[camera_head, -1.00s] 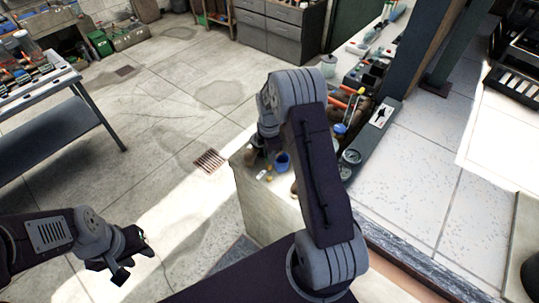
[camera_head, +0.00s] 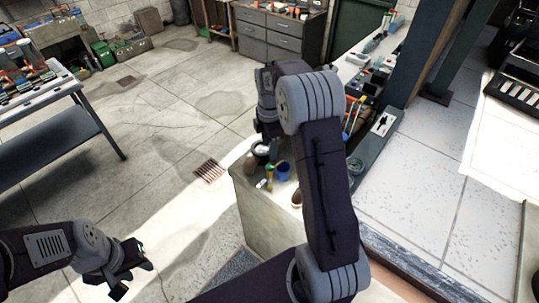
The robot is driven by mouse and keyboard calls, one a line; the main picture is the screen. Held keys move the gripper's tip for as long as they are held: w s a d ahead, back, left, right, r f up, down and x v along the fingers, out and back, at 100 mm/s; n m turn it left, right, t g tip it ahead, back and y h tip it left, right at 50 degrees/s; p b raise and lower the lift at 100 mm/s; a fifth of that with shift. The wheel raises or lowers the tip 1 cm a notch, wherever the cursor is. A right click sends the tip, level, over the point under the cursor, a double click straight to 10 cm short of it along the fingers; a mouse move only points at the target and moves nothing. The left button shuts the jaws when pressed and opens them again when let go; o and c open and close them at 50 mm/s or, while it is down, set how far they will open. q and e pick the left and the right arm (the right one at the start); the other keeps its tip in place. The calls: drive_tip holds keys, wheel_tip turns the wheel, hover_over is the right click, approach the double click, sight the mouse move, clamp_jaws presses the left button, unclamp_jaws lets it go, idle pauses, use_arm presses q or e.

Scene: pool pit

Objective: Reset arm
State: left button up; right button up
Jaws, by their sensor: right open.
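My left gripper (camera_head: 132,276) is at the lower left, above the bare concrete floor, and holds nothing that I can see. My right arm rises through the middle and folds over at the top. My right gripper (camera_head: 268,132) hangs from its end, partly hidden by the arm, above the near end of a pale counter. The jaws are open, with nothing visible in them.
The pale counter (camera_head: 252,201) holds a blue cup (camera_head: 283,171), small bottles and tools close to my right arm. A metal worktable (camera_head: 58,143) stands at the left. Grey drawer cabinets (camera_head: 275,35) are at the back. The floor between is clear.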

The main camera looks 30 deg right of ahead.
idle(0.4)
drive_tip(key=s+a+f+m+b, duration=0.4)
drive_tip(key=s+a+f+m, duration=0.1)
drive_tip(key=s+m, duration=0.3)
drive_tip(key=s+a+f+m+t+b, duration=0.1)
drive_tip(key=s+a+f+m+b, duration=0.3)
drive_tip(key=s+m, duration=0.5)
wheel_tip(320, 180, down, 2)
drive_tip(key=shift+s+a, duration=0.55)
drive_tip(key=shift+a, duration=0.2)
